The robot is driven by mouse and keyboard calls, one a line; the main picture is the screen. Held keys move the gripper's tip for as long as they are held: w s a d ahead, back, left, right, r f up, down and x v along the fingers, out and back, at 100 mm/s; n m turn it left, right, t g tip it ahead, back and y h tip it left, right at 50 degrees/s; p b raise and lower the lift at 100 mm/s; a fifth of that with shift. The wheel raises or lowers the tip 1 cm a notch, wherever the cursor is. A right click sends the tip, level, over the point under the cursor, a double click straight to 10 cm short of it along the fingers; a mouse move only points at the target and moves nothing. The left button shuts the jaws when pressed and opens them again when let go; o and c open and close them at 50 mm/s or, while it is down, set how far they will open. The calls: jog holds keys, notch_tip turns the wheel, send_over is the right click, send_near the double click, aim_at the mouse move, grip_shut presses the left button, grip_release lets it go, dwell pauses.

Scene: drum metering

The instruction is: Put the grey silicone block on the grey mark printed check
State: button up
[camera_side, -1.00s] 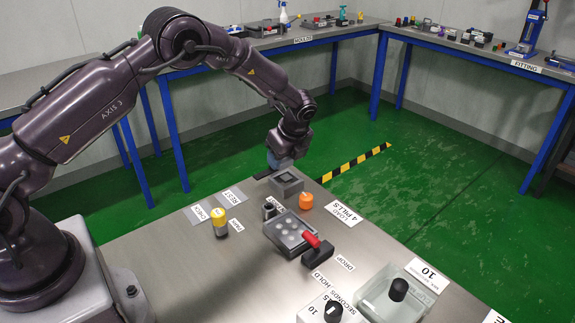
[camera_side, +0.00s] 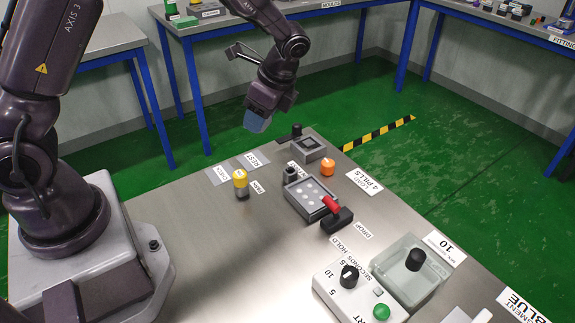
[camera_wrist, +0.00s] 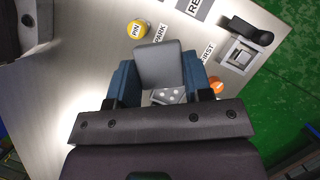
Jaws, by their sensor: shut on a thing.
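The grey silicone block (camera_wrist: 160,62) is between the blue fingers of my gripper (camera_wrist: 160,80) in the wrist view, and the gripper is shut on it. In the side view my gripper (camera_side: 257,122) is raised above the far edge of the bench, fingers down; the block cannot be told apart from the fingers there. The grey mark printed check (camera_side: 219,175) lies flat on the bench, below and left of the gripper, with nothing on it. A similar mark printed rest (camera_side: 252,161) lies beside it and is also bare.
A yellow-topped peg (camera_side: 240,182) stands near the marks. To the right are a grey square-holed fixture (camera_side: 309,149), an orange cap (camera_side: 328,168) and a plate with a red-handled lever (camera_side: 330,205). The bench left of the peg is clear.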

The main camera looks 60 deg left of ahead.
aim_at(307, 141)
jog(key=s+d+r+n+g+h, duration=0.2)
jog(key=d+n+h, duration=0.25)
jog(key=n, duration=0.65)
jog(key=a+m+y, duration=0.1)
jog(key=m, duration=0.3)
jog(key=w+a+f+m+t+y, duration=0.1)
jog(key=a+m+y, duration=0.1)
jog(key=m, duration=0.2)
jog(key=w+a+f+m+t+y, duration=0.1)
jog(key=m, duration=0.3)
jog(key=shift+w+a+y, duration=0.15)
jog(key=shift+a+y, duration=0.2)
jog(key=m, duration=0.1)
jog(key=m+t, duration=0.1)
jog(key=w+m, duration=0.1)
jog(key=shift+a+f+m+t+y, duration=0.15)
jog(key=shift+a+m+t+y, duration=0.15)
jog(key=shift+t, duration=0.1)
jog(key=shift+w+m+t, duration=0.35)
jog(key=shift+m+t, duration=0.05)
jog(key=shift+m, duration=0.6)
